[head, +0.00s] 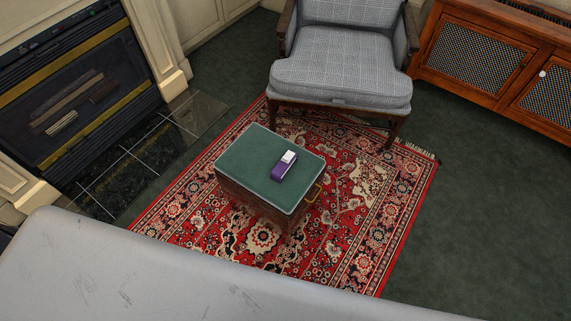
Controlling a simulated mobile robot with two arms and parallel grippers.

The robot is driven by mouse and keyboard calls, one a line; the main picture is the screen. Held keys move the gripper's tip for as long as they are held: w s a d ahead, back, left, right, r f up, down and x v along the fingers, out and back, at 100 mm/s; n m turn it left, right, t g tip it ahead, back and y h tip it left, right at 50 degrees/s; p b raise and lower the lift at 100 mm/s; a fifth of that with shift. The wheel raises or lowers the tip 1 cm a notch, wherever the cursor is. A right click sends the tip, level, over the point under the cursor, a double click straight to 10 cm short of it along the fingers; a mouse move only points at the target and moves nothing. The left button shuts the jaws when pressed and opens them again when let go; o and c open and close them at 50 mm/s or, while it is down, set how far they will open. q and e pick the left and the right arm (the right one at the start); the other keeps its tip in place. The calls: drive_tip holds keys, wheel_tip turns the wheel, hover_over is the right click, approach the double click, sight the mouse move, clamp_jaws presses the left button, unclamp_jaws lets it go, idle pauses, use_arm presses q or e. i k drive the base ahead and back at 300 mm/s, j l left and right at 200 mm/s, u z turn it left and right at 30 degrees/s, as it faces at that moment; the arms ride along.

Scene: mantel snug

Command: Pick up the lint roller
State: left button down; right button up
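The lint roller (281,171) is a small purple and white object. It lies on the green top of a low box-like stool (245,163), right of the middle of that top. Its white end points up and to the right in the picture, and its purple end points down and to the left. Nothing covers it. Neither of my grippers shows in the head view.
The stool stands on a red patterned rug (355,262). A grey checked armchair (340,75) stands behind it. A fireplace (75,85) is at left, a wooden cabinet (475,55) at right. A pale grey scuffed surface (170,280) fills the lower left.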

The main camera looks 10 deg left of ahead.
sight(280, 170)
drive_tip(key=u, duration=0.5)
drive_tip(key=l+u, duration=0.1)
drive_tip(key=u, duration=0.35)
drive_tip(key=k+l+u, duration=0.1)
drive_tip(key=u, duration=0.35)
drive_tip(key=k+u, duration=0.15)
drive_tip(key=u, duration=0.3)
drive_tip(key=k+l, duration=0.2)
drive_tip(key=k, duration=0.2)
drive_tip(key=k+l, duration=0.15)
drive_tip(key=k, duration=0.25)
drive_tip(key=k+l, duration=0.2)
drive_tip(key=k, duration=0.2)
